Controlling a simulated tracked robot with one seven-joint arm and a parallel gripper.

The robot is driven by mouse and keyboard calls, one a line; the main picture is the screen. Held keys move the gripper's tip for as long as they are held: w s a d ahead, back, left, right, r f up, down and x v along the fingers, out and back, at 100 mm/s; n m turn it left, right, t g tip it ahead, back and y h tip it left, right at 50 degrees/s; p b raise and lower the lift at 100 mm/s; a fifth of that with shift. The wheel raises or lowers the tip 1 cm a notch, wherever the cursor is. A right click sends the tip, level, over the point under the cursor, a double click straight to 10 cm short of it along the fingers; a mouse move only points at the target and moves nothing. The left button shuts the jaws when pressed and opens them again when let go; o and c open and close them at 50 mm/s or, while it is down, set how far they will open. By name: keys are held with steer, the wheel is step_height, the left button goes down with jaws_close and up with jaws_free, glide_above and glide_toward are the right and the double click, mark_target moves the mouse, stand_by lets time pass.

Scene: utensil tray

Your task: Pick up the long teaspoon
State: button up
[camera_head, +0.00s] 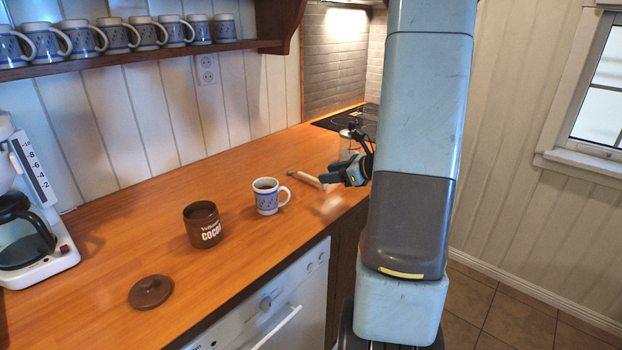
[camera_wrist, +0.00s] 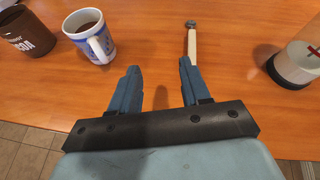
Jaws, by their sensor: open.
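A slim pale-handled utensil with a small darker end, which looks like the long teaspoon (camera_head: 308,179), lies on the wooden counter between the blue-and-white mug and my gripper. In the wrist view the teaspoon (camera_wrist: 192,42) points away from me, in line with the right fingertip and just beyond it. Its near end meets or is hidden by that finger; I cannot tell whether they touch. My gripper (camera_wrist: 158,67) is open over the counter, with bare wood between its blue fingers. In the head view my gripper (camera_head: 346,171) is at the right, partly behind my arm.
A mug (camera_head: 267,196) with brown contents and an open cocoa jar (camera_head: 203,224) stand to the left. A brown lid (camera_head: 150,291) lies nearer the front edge. A pale cylinder with a red mark (camera_wrist: 298,62) stands to the right. A coffee maker (camera_head: 35,225) is far left.

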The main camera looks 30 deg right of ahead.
mark_target(314, 178)
steer(key=d+m, duration=0.1)
steer(key=d+f+m+h, duration=0.1)
steer(key=d, duration=0.1)
steer(key=d+f+m+t, duration=0.1)
steer(key=shift+d+f, duration=0.25)
steer(key=shift+d, duration=0.1)
steer(key=shift+w+f+h, duration=0.2)
steer(key=shift+w+h, duration=0.1)
steer(key=x, duration=1.3)
steer(key=shift+w+a+r, duration=0.1)
steer(key=shift+w+r, duration=0.1)
steer(key=shift+r, duration=0.05)
steer(key=shift+c, duration=0.4)
jaws_close()
